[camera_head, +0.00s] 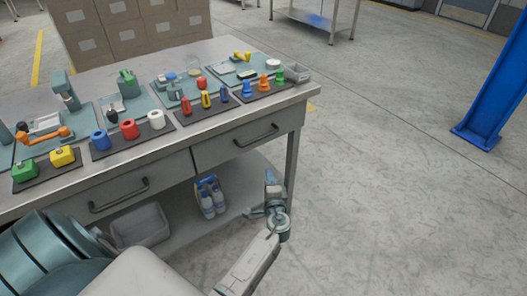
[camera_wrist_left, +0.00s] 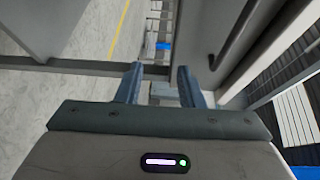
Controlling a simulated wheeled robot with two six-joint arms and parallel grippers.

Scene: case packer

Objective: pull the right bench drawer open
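The right bench drawer (camera_head: 222,150) is a grey front under the bench top, flush with the frame. Its dark bar handle (camera_head: 256,136) runs across the front; a dark handle (camera_wrist_left: 232,38) and grey drawer front also show at the upper right of the left wrist view. My left gripper (camera_head: 270,176) is below the handle, near the bench's right leg, and apart from the handle. In the left wrist view, its two fingers (camera_wrist_left: 160,76) stand apart with nothing between them; the handle is to their right. My right gripper is not in view.
The left drawer (camera_head: 140,185) is also shut. The bench top (camera_head: 215,53) holds trays of coloured parts and tools. A lower shelf holds bottles (camera_head: 210,198) and a grey bin (camera_head: 140,225). A blue post (camera_head: 490,90) stands right; the floor between is clear.

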